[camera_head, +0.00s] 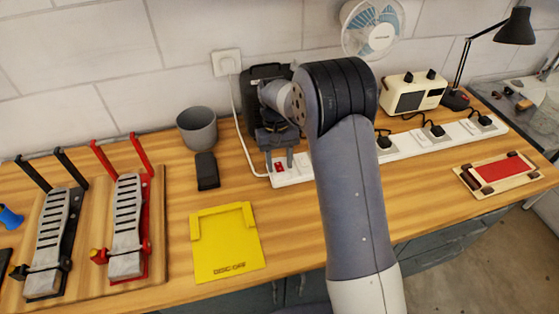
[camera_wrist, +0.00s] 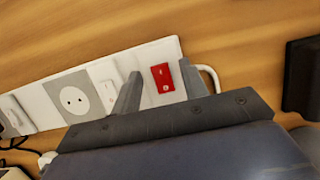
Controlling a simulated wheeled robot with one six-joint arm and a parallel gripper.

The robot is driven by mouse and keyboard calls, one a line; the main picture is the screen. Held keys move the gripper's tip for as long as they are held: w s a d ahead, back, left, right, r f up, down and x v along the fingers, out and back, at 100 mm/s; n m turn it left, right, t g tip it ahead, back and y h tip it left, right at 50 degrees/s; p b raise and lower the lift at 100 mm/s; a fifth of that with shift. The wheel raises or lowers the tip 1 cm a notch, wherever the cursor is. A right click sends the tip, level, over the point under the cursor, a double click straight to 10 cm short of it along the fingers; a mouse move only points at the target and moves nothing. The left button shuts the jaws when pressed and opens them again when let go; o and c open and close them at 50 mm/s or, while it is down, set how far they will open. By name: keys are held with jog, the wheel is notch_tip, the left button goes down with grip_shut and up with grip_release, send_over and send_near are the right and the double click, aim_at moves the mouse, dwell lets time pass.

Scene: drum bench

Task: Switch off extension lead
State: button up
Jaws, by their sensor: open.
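The white extension lead (camera_head: 401,152) lies along the back of the bench, and its end also shows in the wrist view (camera_wrist: 142,61). Its red rocker switch (camera_head: 279,167) is at the left end, and it shows clearly in the wrist view (camera_wrist: 163,78). My gripper (camera_head: 279,161) is open and empty, pointing down over that end. In the wrist view my gripper's fingers (camera_wrist: 160,95) appear either side of the switch. I cannot tell whether they touch the lead. My arm hides the middle of the lead.
Black plugs (camera_head: 437,130) sit in the lead, and its cable (camera_head: 242,135) runs to a wall socket (camera_head: 226,62). A dark block (camera_head: 207,171), a grey cup (camera_head: 198,128) and a yellow tray (camera_head: 228,262) stand left. A cream radio (camera_head: 414,91) and fan (camera_head: 373,29) are behind.

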aim_at(277, 163)
jog(key=b+v, duration=0.1)
jog(key=v, duration=0.9)
jog(key=shift+r, duration=0.45)
jog(key=shift+f, duration=0.15)
jog(key=p+x, duration=0.1)
jog(key=x, duration=1)
jog(key=shift+w+b, duration=0.1)
jog(key=shift+b, duration=0.55)
jog(key=shift+t+b, duration=0.4)
jog(key=shift+t, duration=0.1)
jog(key=shift+r+p, duration=0.3)
jog(key=shift+p, duration=0.3)
